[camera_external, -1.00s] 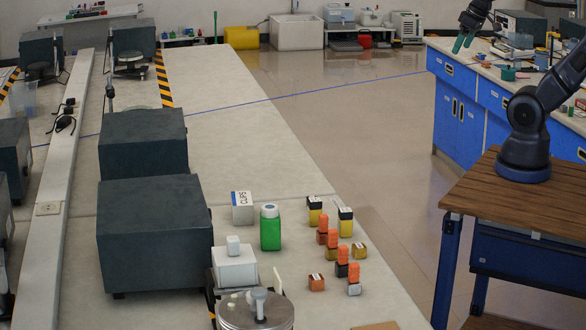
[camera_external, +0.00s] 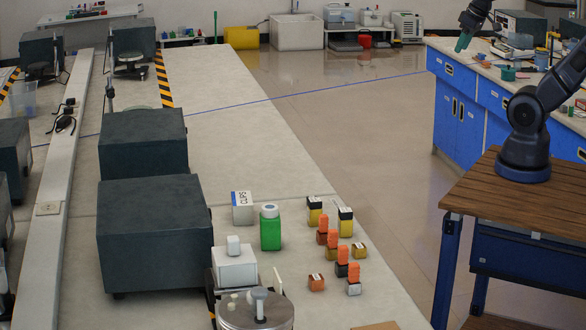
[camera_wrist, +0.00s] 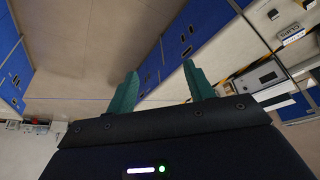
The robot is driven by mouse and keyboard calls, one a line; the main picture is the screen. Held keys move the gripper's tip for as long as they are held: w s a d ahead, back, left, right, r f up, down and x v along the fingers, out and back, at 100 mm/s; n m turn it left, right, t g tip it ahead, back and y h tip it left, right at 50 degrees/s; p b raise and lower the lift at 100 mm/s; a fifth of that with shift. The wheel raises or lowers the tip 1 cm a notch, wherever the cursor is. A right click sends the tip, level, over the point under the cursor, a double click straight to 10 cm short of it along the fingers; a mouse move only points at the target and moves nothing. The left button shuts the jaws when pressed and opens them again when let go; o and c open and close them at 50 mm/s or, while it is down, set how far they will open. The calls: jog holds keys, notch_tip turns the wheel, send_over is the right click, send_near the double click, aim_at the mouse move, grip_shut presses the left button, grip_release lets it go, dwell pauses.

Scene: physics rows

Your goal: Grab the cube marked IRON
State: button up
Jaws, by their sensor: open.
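Several small labelled cubes stand on the grey bench (camera_external: 215,75) at the lower middle of the external view. They include a copper-brown cube (camera_external: 316,283), a silver-grey cube (camera_external: 354,289) with an orange piece above it, a dark cube (camera_external: 341,269), and a gold-brown cube (camera_external: 360,251). Their labels are too small to read, so I cannot tell which says IRON. My gripper (camera_external: 463,42) is far from them, high at the upper right. In the wrist view my gripper (camera_wrist: 161,84) has its two green fingers apart with nothing between them. No cube is recognisable in that view.
Near the cubes stand yellow-and-black bottles (camera_external: 345,227), a green bottle (camera_external: 270,231), a CLIPS box (camera_external: 242,208) and a round metal device (camera_external: 256,312). Dark grey boxes (camera_external: 150,235) fill the bench's left. A wooden table (camera_external: 480,198) carries my arm; open floor lies between.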

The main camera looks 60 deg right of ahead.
jog(key=w+a+f+n+g, duration=0.1)
jog(key=w+a+f+n, duration=0.15)
jog(key=w+a, duration=0.85)
jog(key=w+a+f+n+g, duration=0.2)
jog(key=w+a+f, duration=0.1)
jog(key=w+a, duration=0.75)
jog(key=w+a+f+n, duration=0.1)
jog(key=w+a+f, duration=0.4)
jog(key=a+f, duration=1)
jog(key=a, duration=0.1)
jog(key=a+f+n+g, duration=0.1)
jog(key=a+f, duration=0.4)
jog(key=f, duration=0.1)
jog(key=s+a+f+n, duration=0.1)
jog(key=a+f, duration=0.5)
jog(key=shift+a+f+g, duration=0.25)
jog(key=shift+a+g, duration=0.05)
jog(key=shift+a, duration=0.05)
jog(key=shift+w+a+f, duration=0.1)
jog(key=shift+f, duration=1.2)
jog(key=shift+w+a+f, duration=0.1)
jog(key=shift+f, duration=1.2)
